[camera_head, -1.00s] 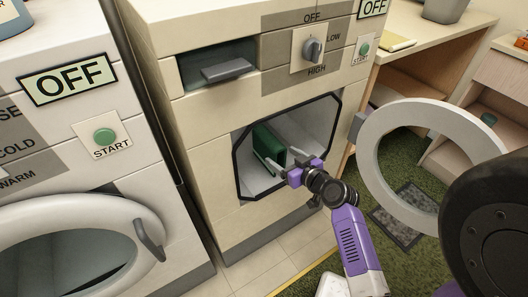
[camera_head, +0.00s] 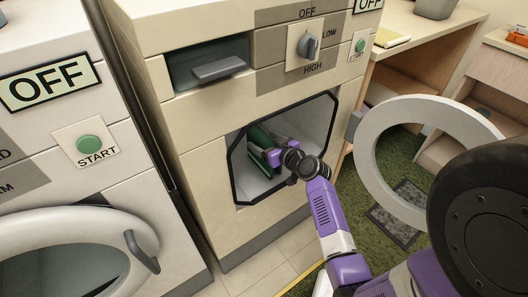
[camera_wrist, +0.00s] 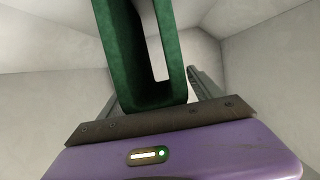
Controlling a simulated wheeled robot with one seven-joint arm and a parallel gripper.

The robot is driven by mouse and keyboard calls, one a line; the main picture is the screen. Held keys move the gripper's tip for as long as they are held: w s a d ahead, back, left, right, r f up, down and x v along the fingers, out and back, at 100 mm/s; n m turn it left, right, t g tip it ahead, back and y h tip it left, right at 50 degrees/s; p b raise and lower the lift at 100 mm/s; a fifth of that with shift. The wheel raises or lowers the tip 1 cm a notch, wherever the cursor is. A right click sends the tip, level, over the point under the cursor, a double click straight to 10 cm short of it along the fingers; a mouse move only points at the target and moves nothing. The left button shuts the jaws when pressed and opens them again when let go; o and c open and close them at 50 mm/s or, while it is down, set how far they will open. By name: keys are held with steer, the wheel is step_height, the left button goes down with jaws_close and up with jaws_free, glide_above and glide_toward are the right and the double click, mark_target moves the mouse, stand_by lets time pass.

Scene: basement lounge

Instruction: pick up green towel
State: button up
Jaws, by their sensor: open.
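The green towel (camera_head: 257,137) stands folded inside the open drum of the beige machine, partly hidden by my gripper. In the wrist view the towel (camera_wrist: 118,50) rises close in front of the gripper's palm, with a pale gap between its folds. My gripper (camera_head: 264,142) reaches through the door opening and is open. In the wrist view one finger (camera_wrist: 205,88) shows to the right of the towel. The other is mostly hidden at the towel's left side. I cannot tell whether either finger touches the towel.
The beige machine's opening (camera_head: 331,120) has a dark rim close around my arm. Its round white door (camera_head: 376,185) hangs open at the right. A white washer (camera_head: 62,215) with a closed door stands at the left. A wooden desk (camera_head: 430,50) is behind.

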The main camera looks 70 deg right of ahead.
steer(key=shift+w, duration=0.1)
steer(key=c, duration=1.6)
